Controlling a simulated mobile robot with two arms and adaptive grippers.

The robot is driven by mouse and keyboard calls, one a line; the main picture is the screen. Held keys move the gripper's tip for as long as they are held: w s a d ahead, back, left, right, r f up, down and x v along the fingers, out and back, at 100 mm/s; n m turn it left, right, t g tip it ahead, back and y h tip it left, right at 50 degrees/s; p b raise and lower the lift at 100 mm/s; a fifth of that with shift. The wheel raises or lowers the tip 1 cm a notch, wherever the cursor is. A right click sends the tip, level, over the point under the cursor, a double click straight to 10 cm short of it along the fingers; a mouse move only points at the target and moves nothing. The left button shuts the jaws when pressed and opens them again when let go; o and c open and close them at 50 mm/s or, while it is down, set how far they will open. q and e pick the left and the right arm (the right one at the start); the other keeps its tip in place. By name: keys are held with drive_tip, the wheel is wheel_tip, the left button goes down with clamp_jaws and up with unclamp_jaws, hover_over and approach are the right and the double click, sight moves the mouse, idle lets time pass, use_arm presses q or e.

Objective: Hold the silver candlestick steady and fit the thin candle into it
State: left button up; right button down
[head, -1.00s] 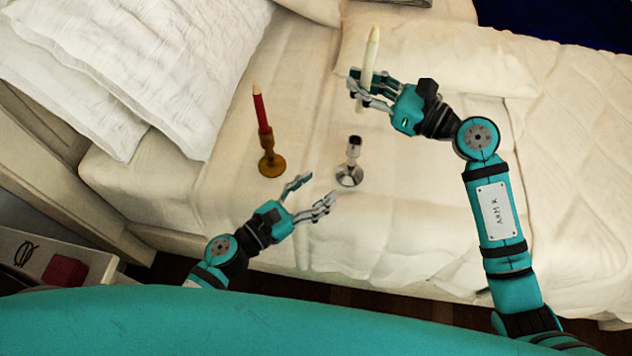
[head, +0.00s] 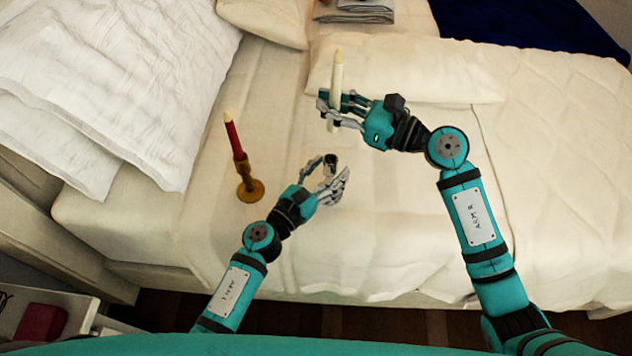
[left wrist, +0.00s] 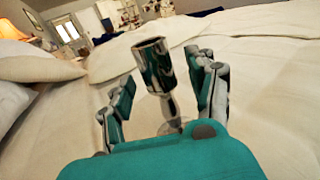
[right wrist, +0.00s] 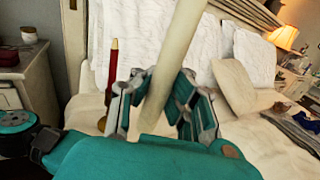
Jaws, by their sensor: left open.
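The silver candlestick (head: 331,159) stands upright on the bed, its lower part mostly hidden by my left gripper (head: 328,172) in the head view. My left gripper is open, with its fingers on either side of the candlestick; in the left wrist view the shiny candlestick cup (left wrist: 154,66) rises between the fingers, with gaps showing. My right gripper (head: 338,108) is shut on the thin cream candle (head: 337,72) and holds it nearly upright above the bed, behind the candlestick in the head view.
A red candle (head: 233,138) in a brass holder (head: 250,186) stands on the bed left of the candlestick. White pillows (head: 120,90) lie at the left, and folded grey cloth (head: 355,12) at the back. The bed (head: 390,245) is clear in front.

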use_arm(q)
drive_tip(key=shift+w+d, duration=0.25)
drive_tip(key=shift+w, duration=0.1)
clamp_jaws()
idle(0.3)
